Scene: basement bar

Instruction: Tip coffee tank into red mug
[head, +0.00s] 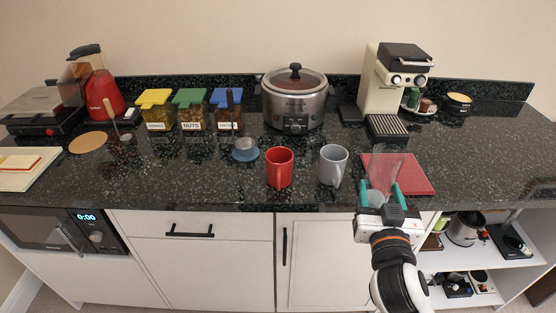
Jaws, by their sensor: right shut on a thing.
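The red mug (280,169) stands upright near the front edge of the dark counter, left of a grey mug (332,166). My right gripper (381,196) has teal fingers and is shut on the clear coffee tank (384,170). The tank is see-through and its outline is faint against the red board behind it. It is right of both mugs, apart from them. I cannot tell how much liquid is in it. My left gripper is not in view.
A red board (420,178) lies behind the tank. A coffee machine (392,82) stands at the back right, a slow cooker (295,99) at the back middle. A small cup on a blue saucer (246,156) sits left of the red mug. The counter's front left is mostly clear.

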